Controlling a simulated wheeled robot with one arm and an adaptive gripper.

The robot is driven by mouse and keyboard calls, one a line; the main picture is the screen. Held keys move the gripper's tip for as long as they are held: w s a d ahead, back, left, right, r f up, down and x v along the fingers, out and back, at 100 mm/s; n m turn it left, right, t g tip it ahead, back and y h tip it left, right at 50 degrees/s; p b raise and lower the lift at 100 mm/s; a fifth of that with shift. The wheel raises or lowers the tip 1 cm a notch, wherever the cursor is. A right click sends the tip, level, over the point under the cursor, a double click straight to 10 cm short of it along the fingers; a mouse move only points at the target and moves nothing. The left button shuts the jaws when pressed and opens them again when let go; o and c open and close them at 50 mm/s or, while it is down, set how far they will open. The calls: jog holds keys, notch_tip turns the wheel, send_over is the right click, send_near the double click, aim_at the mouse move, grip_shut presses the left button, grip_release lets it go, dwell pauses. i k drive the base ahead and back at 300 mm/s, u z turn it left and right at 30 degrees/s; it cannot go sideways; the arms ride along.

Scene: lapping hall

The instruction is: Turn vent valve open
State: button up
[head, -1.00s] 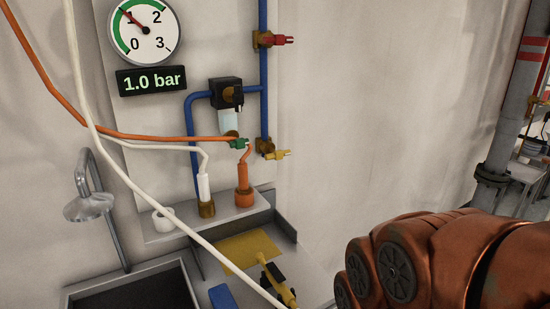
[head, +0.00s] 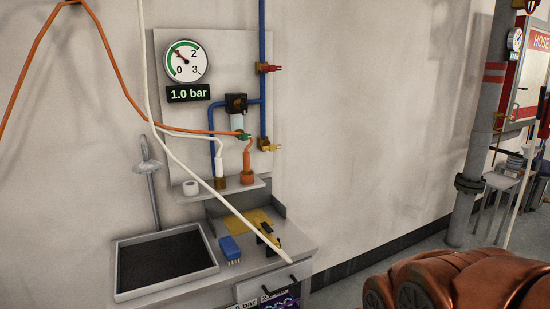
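Three small valves show at the wall panel (head: 172,120). One with a red handle (head: 273,68) sits high on the blue vertical pipe (head: 262,40). One with a yellow handle (head: 270,147) sits at that pipe's lower end. A small green valve or fitting (head: 243,136) sits on the orange hose line. No label shows which is the vent valve. The round gauge (head: 187,61) and the display (head: 188,93) below it stand at 1.0 bar. My gripper is not in view; only my copper-coloured arm shows at the bottom right, apart from the panel.
A counter (head: 290,245) with a dark-bottomed sink (head: 165,262) stands below the panel. A blue brush (head: 229,248) and a black tool (head: 268,238) lie on it. A white hose (head: 200,180) crosses in front. A grey pipe (head: 484,140) stands right; bare wall lies between.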

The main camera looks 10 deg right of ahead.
aim_at(270, 148)
jog(key=z, duration=0.85)
jog(key=i, duration=1.15)
jog(key=u, duration=0.55)
jog(key=i, duration=0.85)
jog(key=u, duration=0.9)
